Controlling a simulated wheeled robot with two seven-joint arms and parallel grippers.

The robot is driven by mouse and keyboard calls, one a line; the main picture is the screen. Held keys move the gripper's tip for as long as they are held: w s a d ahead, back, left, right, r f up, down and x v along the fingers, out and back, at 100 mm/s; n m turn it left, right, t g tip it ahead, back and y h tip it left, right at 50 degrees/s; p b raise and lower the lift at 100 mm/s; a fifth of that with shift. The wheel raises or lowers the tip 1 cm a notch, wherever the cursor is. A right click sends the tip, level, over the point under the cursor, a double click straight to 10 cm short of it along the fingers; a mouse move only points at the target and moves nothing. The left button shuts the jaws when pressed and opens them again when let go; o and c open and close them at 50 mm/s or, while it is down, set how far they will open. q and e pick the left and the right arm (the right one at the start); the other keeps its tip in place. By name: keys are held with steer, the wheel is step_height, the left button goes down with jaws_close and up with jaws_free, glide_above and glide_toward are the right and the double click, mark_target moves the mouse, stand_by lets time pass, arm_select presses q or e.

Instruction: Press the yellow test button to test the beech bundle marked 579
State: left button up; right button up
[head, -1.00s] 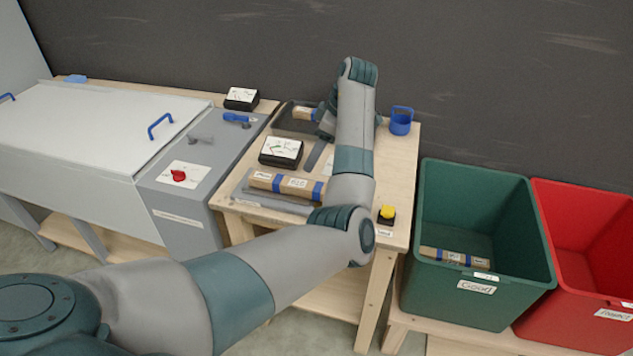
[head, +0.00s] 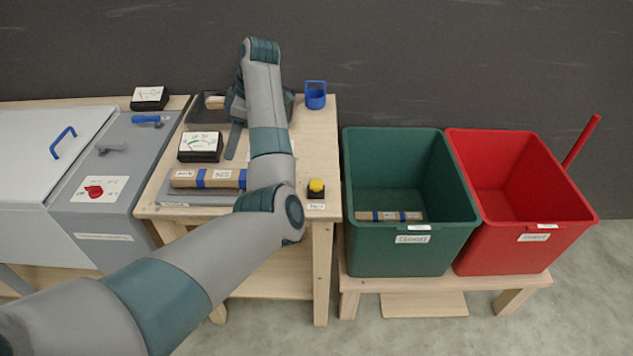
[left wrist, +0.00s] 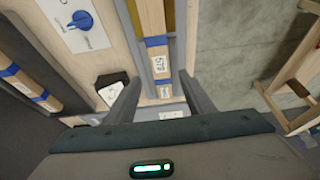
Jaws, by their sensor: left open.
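The yellow test button (head: 316,186) sits on a small black base near the front right of the wooden table (head: 325,215). The bundle marked 579 (left wrist: 158,62) lies under my left gripper (left wrist: 160,97) in the left wrist view, with a blue band. My left gripper is open; its fingers reach toward the bundle's near end, and I cannot tell whether they touch it. In the head view my forearm and hand hide most of the gripper. A banded wooden bundle (head: 208,178) lies at the table's front; its number is unreadable. My right gripper is out of view.
A black gauge (head: 200,147) and a blue cup (head: 315,96) stand on the table. Right of it are a green bin (head: 400,250) holding a bundle (head: 389,216), and a red bin (head: 505,253). A grey cabinet (head: 115,215) with a red knob (head: 93,191) adjoins the left.

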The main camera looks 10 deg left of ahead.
arm_select(q)
jaws_close()
stand_by(1.5)
